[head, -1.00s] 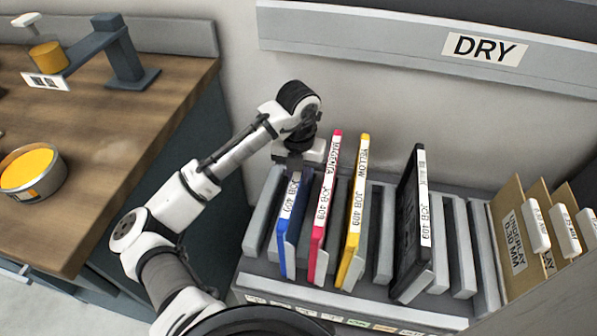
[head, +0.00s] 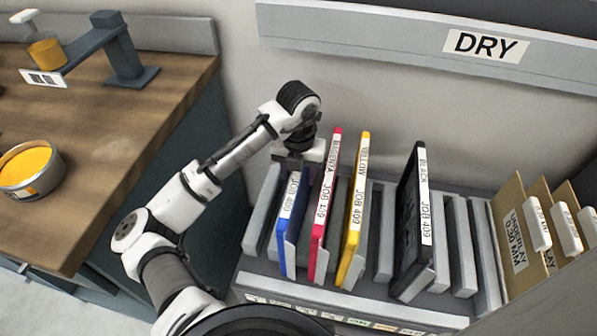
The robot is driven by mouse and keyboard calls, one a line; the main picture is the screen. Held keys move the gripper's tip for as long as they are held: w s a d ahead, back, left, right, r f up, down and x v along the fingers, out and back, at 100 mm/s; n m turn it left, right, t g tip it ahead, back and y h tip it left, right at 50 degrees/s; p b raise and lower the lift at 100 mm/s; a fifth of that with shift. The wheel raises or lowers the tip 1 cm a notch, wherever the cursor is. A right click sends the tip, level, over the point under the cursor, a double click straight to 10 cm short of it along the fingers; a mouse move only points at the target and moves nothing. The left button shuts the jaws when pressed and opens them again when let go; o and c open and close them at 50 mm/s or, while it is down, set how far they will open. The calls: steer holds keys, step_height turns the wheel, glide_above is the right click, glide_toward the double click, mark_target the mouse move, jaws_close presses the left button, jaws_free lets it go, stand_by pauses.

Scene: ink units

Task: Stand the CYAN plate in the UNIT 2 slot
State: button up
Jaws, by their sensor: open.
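A blue plate (head: 289,235) stands upright in the rack at the left of the row. Its white label reads JOB 409, but the upper part, where a colour name might be, is hidden behind my gripper. I take it for the cyan plate. My gripper (head: 294,164) is at the upper far end of this plate, with its jaws open around or just above the plate's top edge; I cannot tell which. No UNIT 2 slot is in view.
Magenta (head: 322,215), yellow (head: 354,215) and black (head: 414,225) plates stand to the right in the same grey rack (head: 463,245). Brown folders (head: 512,245) stand at its right end. A wooden bench (head: 110,130) with an ink tin (head: 30,172) is at left.

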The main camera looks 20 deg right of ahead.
step_height(320, 180, up, 14)
stand_by(0.6)
steer(key=shift+f, duration=0.1)
step_height(320, 180, up, 5)
steer(key=p, duration=0.5)
steer(key=shift+s+f, duration=0.1)
stand_by(0.3)
